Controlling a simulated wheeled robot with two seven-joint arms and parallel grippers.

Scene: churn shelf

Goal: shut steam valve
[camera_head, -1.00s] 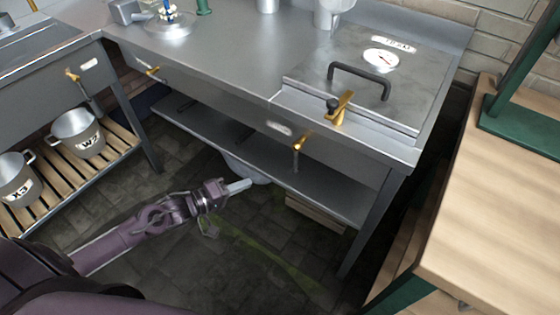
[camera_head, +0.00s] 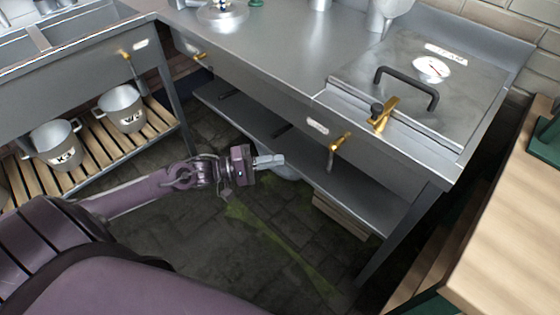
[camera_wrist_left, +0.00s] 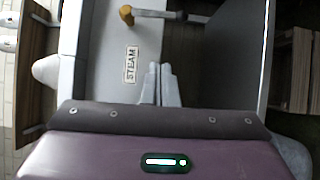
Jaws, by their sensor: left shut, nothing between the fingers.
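A brass valve handle (camera_head: 340,142) with a short pipe hanging below it sits on the front face of the steel counter, right of a small white label (camera_head: 318,127). In the left wrist view the label reads STEAM (camera_wrist_left: 131,64), and the brass handle (camera_wrist_left: 127,15) shows near the top edge. My left gripper (camera_head: 270,160) is shut and empty, in front of the counter, left of and a little lower than the valve in the head view. Its closed fingers (camera_wrist_left: 160,75) point toward the counter front and are apart from the valve. My right gripper is not in view.
A larger brass lever (camera_head: 383,115) stands by the lidded tank (camera_head: 410,85) above. A lower shelf (camera_head: 375,202) runs under the counter. Metal buckets (camera_head: 121,108) stand on a slatted rack at left. A wooden table (camera_head: 510,235) is at right. Floor below my gripper is clear.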

